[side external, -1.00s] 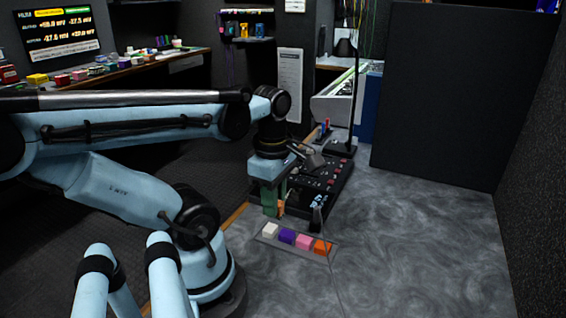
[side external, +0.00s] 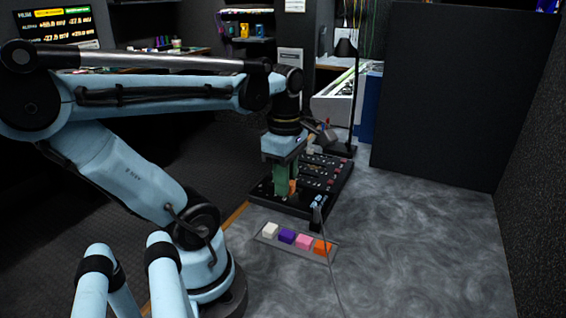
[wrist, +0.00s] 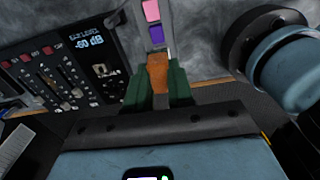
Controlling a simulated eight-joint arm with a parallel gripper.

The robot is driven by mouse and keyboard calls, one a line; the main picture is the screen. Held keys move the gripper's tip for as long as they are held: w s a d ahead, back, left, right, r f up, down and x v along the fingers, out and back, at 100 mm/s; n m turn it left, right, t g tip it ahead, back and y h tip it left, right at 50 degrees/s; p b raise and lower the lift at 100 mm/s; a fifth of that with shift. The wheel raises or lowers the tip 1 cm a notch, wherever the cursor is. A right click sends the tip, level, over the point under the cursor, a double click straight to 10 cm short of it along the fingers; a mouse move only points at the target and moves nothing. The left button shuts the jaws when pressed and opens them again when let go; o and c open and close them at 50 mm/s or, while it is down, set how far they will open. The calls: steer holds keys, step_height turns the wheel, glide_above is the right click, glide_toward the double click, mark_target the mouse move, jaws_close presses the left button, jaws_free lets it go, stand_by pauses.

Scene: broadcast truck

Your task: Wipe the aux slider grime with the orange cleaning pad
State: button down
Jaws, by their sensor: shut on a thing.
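My gripper (side external: 285,192) has green fingers and is shut on an orange-brown pad (side external: 292,187), which I take to be the cleaning pad. The pad also shows between the fingers in the wrist view (wrist: 158,72). The gripper is over the left front part of the black control panel (side external: 328,178); I cannot tell if the pad touches it. I cannot make out the grime or which slider is the aux one.
A strip tray (side external: 262,238) in front of the panel holds a white block (side external: 270,230), a purple block (side external: 287,236), a pink block (side external: 304,241) and another orange block (side external: 322,247). The grey surface at right is clear.

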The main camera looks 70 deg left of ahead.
steer(key=w+a+r, duration=0.3)
steer(key=w+a, duration=0.3)
glide_above(324, 170)
steer(key=s+a, duration=0.5)
step_height(324, 170, down, 6)
steer(key=shift+w+d+f, duration=0.1)
steer(key=shift+w+f, duration=0.05)
steer(key=shift+f, duration=1.55)
steer(key=shift+w+d+f, duration=0.1)
steer(key=shift+f, duration=2.3)
steer(key=shift+w+d+r, duration=0.35)
steer(key=shift+w+r, duration=0.05)
steer(key=shift+r, duration=0.25)
steer(key=shift+w+d+f, duration=0.3)
steer(key=shift+w+d, duration=0.25)
steer(key=shift+w+d+f, duration=0.25)
steer(key=shift+w+d, duration=1.05)
steer(key=shift+s+a+r, duration=0.1)
steer(key=shift+s+a, duration=2.15)
steer(key=shift+a, duration=0.05)
step_height(324, 170, up, 8)
